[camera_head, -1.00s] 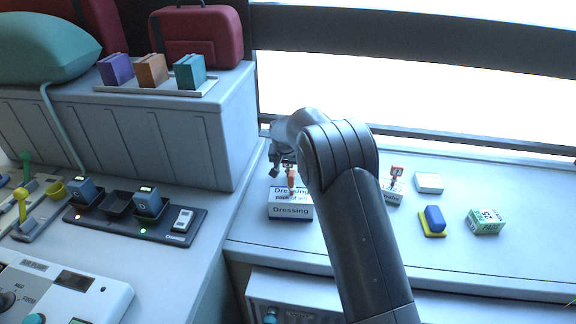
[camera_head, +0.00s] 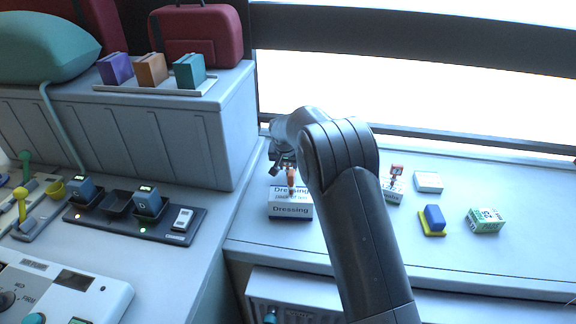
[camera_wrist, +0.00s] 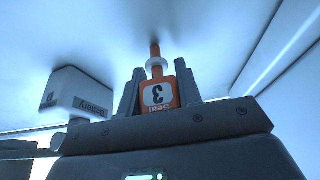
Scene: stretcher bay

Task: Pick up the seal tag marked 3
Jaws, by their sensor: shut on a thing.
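The seal tag marked 3 (camera_wrist: 159,94) is orange with a white label, and shows upside down in the wrist view. My gripper (camera_wrist: 158,88) is shut on it, one finger on each side. In the head view the orange tag (camera_head: 291,178) shows just above the Dressing box, with my gripper (camera_head: 283,163) at its upper end, partly hidden by my arm. I cannot tell whether the tag touches the box. Another red-orange tag (camera_head: 396,169) stands farther right, its marking too small to read.
The white Dressing box (camera_head: 290,210) stands at the counter's left. A white box (camera_head: 428,182), a blue block on a yellow base (camera_head: 434,219) and a green-white box (camera_head: 486,221) lie to the right. A box marked Battery (camera_wrist: 80,94) is left of my gripper in the wrist view.

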